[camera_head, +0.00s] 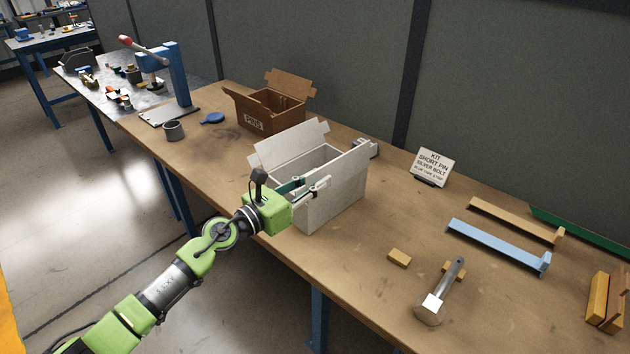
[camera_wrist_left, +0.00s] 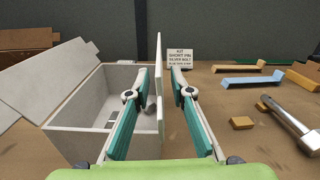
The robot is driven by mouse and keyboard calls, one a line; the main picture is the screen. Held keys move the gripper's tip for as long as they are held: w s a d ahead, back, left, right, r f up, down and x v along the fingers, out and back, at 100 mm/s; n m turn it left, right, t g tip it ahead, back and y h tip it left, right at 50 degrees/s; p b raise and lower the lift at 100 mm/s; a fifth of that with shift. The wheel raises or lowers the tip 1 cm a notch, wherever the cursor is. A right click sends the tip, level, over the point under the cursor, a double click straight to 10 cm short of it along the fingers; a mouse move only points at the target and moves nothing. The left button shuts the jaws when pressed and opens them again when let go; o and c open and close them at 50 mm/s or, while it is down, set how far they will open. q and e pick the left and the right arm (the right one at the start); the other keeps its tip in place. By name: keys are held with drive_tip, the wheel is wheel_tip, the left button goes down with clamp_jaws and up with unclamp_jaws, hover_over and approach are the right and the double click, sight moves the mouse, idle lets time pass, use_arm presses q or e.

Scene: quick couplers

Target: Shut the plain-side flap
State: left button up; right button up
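An open white carton (camera_head: 322,205) stands on the workbench with flaps raised. Its left flap (camera_head: 285,146) leans up and outward. The flap on its right side (camera_head: 350,168) stands about upright; in the left wrist view this flap (camera_wrist_left: 159,75) is a thin edge-on panel. My left gripper (camera_head: 312,187) is at the carton's near side. In the left wrist view its fingers (camera_wrist_left: 159,84) are apart, one on each side of the upright flap, with gaps visible. No marking shows that tells which side is plain. My right gripper is not in view.
A brown PINS carton (camera_head: 258,122) stands behind left. A small grey thing (camera_head: 372,148) sits at the white carton's far corner.

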use_arm(q)
drive_tip(key=v, duration=1.2)
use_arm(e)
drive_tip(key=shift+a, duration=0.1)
use_arm(q)
drive_tip(key=shift+c, duration=0.4)
